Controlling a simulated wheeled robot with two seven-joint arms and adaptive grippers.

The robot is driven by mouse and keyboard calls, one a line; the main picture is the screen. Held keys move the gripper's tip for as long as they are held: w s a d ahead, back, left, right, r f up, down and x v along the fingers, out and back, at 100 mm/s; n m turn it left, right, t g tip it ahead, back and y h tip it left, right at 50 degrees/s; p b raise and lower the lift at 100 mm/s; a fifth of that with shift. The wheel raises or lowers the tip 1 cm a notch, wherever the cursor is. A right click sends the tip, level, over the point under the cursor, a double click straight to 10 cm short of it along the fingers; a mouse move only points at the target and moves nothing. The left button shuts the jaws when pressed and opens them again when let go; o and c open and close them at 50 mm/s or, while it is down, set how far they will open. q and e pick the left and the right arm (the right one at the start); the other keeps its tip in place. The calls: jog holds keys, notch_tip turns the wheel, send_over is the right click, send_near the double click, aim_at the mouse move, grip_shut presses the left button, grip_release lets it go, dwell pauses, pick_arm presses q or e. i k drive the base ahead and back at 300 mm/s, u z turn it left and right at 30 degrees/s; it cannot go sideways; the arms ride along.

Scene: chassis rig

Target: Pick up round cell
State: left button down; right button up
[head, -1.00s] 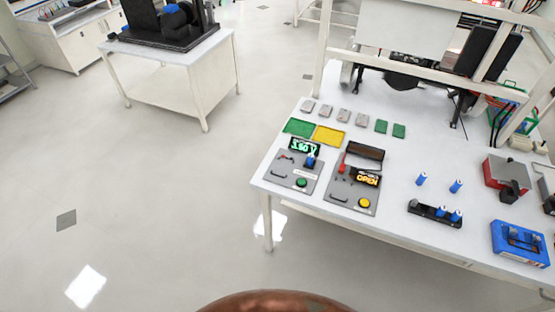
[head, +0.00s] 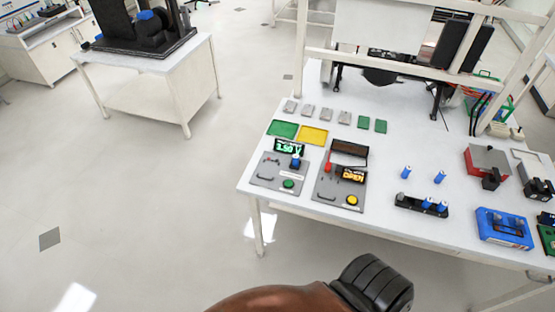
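Two blue round cells stand apart on the white table, a left one (head: 406,172) and a right one (head: 439,177). Just in front of them is a black holder (head: 408,202) with blue cells in it, among them one in its middle (head: 427,203) and one at its right end (head: 442,207). Another small blue cell (head: 295,161) stands on the left grey tester (head: 279,173), whose green display reads about 3.50 V. A brown and black part of my own body shows at the bottom edge.
A second grey tester (head: 340,188) shows OPEN. Green (head: 283,129) and yellow (head: 313,135) trays lie behind the testers. A blue device (head: 503,228) and a red-grey box (head: 484,161) stand at the right. A white frame (head: 400,63) rises at the back. Open floor lies left of the table.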

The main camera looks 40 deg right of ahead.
aim_at(296, 160)
jog(key=i, duration=2.3)
jog(key=z, duration=2.7)
